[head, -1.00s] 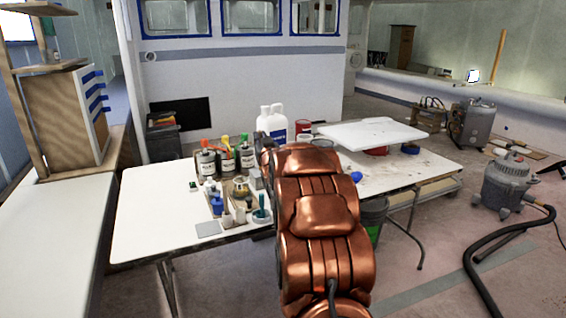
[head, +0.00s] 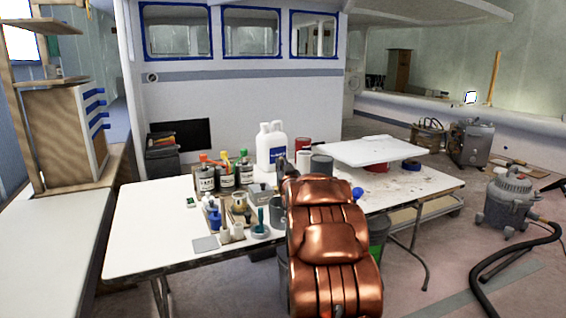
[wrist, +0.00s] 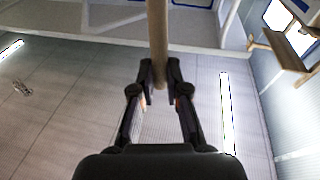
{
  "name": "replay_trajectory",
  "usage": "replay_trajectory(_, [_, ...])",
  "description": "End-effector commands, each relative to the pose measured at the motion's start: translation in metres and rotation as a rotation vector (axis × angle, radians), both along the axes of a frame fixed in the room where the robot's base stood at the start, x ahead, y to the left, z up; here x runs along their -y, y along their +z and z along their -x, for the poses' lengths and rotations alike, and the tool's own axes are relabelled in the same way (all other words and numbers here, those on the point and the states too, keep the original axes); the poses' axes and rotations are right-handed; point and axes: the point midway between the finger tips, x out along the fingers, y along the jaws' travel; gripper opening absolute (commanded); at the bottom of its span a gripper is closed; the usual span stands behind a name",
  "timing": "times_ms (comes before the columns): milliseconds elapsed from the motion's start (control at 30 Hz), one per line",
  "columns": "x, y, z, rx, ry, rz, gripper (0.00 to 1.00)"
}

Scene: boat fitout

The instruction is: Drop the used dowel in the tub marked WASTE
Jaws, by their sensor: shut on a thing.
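In the wrist view my gripper (wrist: 160,82) is shut on a tan dowel (wrist: 157,35), which extends from between the fingertips to the top edge. The gripper and dowel cannot be made out in the head view, where my copper arm fills the lower middle. Partly behind the arm, a dark tub with a green patch (head: 378,238) stands on the floor under the table. Another grey tub (head: 284,268) shows at the arm's left side. I cannot read a WASTE marking on either.
A white table (head: 150,235) holds labelled pots (head: 226,174), white bottles (head: 271,147), a grey can (head: 321,165) and a white panel (head: 370,151). A vacuum (head: 507,200) and its hose lie on the floor at right. The table's left end is clear.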

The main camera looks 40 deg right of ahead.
Motion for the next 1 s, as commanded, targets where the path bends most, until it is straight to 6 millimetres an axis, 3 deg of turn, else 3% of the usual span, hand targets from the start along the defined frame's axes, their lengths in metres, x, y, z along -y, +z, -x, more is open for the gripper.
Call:
replay_trajectory(800, [0.005,-0.053,-0.005,0.0,0.001,0.0,0.0])
replay_trajectory(1000, [0.006,-0.058,-0.006,0.0,0.001,0.0,0.0])
